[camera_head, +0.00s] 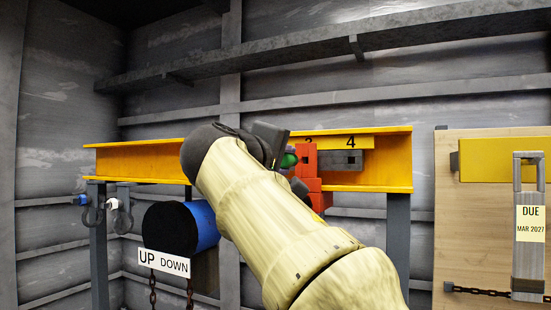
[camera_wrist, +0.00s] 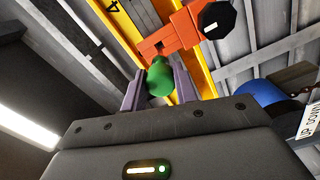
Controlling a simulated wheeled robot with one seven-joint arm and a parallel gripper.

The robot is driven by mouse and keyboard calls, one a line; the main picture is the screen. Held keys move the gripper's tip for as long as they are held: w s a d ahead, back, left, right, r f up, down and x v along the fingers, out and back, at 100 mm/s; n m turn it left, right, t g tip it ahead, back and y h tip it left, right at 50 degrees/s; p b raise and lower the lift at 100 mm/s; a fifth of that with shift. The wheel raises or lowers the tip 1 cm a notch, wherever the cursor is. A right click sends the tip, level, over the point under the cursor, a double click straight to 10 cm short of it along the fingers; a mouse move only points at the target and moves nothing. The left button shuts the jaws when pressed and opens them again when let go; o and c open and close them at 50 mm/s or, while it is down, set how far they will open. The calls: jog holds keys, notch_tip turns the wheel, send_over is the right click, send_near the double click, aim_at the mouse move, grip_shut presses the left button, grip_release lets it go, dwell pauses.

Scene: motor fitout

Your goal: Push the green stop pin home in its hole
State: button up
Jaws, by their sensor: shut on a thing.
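The green stop pin (camera_wrist: 159,78) is between the two fingers of my gripper (camera_wrist: 158,88) in the wrist view, and the gripper is shut on it. Its rounded green end faces the camera. In the head view the pin (camera_head: 288,160) shows as a small green patch beside the dark gripper body (camera_head: 270,142). An orange-red bracket (camera_head: 306,160) is just right of the pin on the beam. In the wrist view the bracket (camera_wrist: 175,36) lies right beyond the pin. The pin's far end and its hole are hidden, so I cannot tell how deep it sits.
A yellow beam (camera_head: 130,158) on grey posts carries a number strip and a grey plate (camera_head: 346,160) under "4". A blue and black drum (camera_head: 170,227) with an UP/DOWN sign and chains hangs below. Shackles (camera_head: 124,208) hang left. A wooden board (camera_head: 480,215) stands right.

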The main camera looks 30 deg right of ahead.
aim_at(296, 160)
jog(key=shift+w+d, duration=0.35)
jog(key=shift+d, duration=0.15)
jog(key=shift+b, duration=0.35)
dwell(1.4)
jog(key=shift+p+x, duration=0.7)
jog(key=shift+x, duration=2.2)
dwell(0.3)
jog(key=o, duration=1)
jog(key=shift+o, duration=0.2)
jog(key=shift+s+a+f+b, duration=0.15)
jog(key=shift+s+a+b, duration=0.2)
jog(key=shift+a+b, duration=0.15)
jog(key=b+v, duration=0.6)
jog(key=v, duration=1)
